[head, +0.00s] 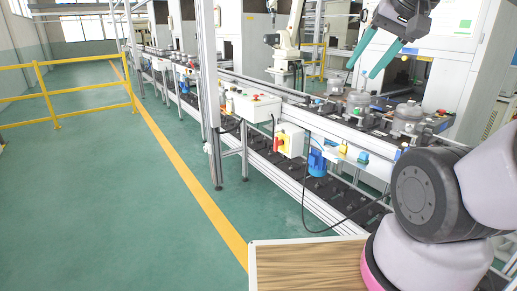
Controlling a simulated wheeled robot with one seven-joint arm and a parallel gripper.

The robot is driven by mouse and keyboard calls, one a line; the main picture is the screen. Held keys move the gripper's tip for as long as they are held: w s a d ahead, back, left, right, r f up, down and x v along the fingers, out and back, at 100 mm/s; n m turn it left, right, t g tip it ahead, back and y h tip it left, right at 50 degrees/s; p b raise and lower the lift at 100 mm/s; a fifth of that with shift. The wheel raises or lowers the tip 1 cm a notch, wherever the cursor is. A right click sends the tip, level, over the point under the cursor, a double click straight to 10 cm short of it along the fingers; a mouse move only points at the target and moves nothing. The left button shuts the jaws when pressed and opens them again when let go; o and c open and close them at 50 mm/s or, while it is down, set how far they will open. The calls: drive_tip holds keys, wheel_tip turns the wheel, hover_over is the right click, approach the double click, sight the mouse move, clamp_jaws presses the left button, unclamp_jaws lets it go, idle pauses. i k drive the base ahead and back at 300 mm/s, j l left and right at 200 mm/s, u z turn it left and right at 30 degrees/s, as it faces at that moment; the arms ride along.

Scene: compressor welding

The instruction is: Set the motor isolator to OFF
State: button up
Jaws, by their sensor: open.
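A blue motor (317,160) sits right of the isolator, with a black cable below. A white control box (257,107) with buttons is up and left. Grey compressor parts (408,117) stand on the conveyor. A wooden tabletop (305,268) is at the bottom.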

sight(277, 143)
drive_tip(key=i+j, duration=0.1)
drive_tip(key=i, duration=0.45)
drive_tip(key=i+j+z, duration=0.1)
drive_tip(key=i, duration=0.45)
drive_tip(key=i+j, duration=0.15)
drive_tip(key=i, duration=0.35)
drive_tip(key=i+j, duration=0.15)
drive_tip(key=i, duration=0.4)
drive_tip(key=z, duration=0.05)
